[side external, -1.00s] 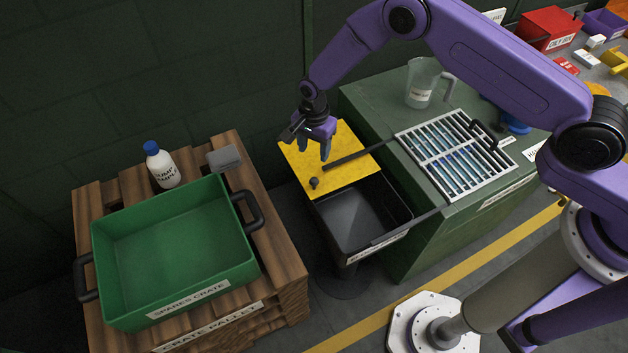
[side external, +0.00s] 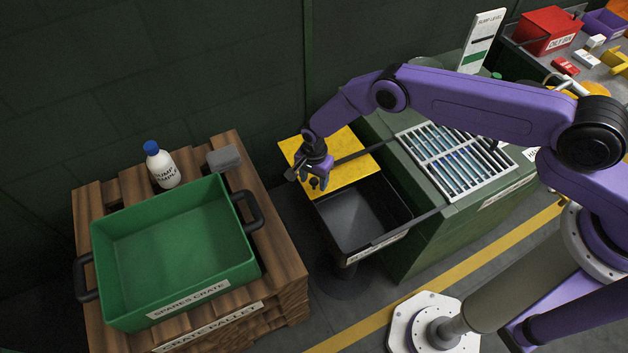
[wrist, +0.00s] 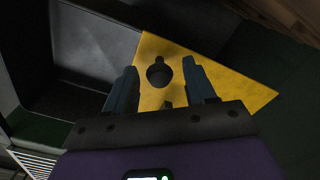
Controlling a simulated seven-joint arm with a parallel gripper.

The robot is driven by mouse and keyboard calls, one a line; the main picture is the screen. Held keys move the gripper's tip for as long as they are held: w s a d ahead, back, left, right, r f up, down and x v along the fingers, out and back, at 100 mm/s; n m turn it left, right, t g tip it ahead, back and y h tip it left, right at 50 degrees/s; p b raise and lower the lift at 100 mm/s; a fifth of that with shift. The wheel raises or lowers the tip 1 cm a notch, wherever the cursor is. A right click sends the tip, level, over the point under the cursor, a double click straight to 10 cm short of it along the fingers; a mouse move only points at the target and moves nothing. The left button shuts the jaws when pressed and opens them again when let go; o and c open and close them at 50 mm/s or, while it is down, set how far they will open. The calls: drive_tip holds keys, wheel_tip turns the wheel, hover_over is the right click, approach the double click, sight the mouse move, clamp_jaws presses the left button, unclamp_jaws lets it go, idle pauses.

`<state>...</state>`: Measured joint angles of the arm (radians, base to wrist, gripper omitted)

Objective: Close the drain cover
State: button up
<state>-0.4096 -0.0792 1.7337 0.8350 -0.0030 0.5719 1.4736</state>
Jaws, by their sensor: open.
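A yellow cover (side external: 350,173) with a small dark knob (side external: 315,184) lies over the far part of a black bin (side external: 362,222). The near part of the bin is open and looks empty. My gripper (side external: 318,180) is low over the cover's left side, at the knob. In the wrist view, the open fingers of my gripper (wrist: 160,82) stand on either side of the knob (wrist: 160,72), with gaps showing. The yellow cover (wrist: 232,92) fills the middle right there. Whether a finger touches the knob or cover I cannot tell.
A green cabinet (side external: 420,245) with a metal grate (side external: 455,155) stands right of the bin. Dark bars run from the bin to it. A green crate (side external: 175,250) and a white bottle (side external: 162,167) are on a wooden pallet (side external: 283,262) at left.

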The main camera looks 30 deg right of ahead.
drive_tip(key=shift+f, duration=0.65)
clamp_jaws()
drive_tip(key=shift+s, duration=0.1)
